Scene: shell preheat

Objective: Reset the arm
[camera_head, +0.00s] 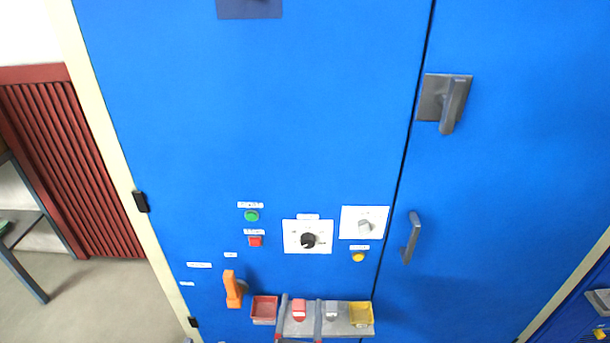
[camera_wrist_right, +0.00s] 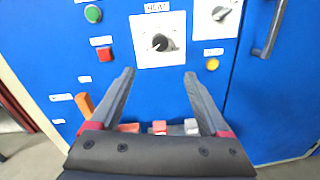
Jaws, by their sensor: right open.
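My right gripper (camera_head: 301,299) is at the bottom of the head view, in front of the blue cabinet (camera_head: 250,110). In the right wrist view its two fingers (camera_wrist_right: 159,75) stand wide apart with nothing between them. They point at the panel below the black dial (camera_wrist_right: 160,43). The dial also shows in the head view (camera_head: 308,240), above the gripper. I cannot tell the exact gap between fingertips and cabinet. My left gripper is not in view.
A shelf (camera_head: 345,328) with a red tray (camera_head: 264,308) and a yellow tray (camera_head: 361,314) is near the gripper. An orange handle (camera_head: 233,289), green button (camera_head: 251,215), red button (camera_head: 255,241), yellow button (camera_head: 358,257), grey knob (camera_head: 364,227) and door handle (camera_head: 411,238) are on the cabinet.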

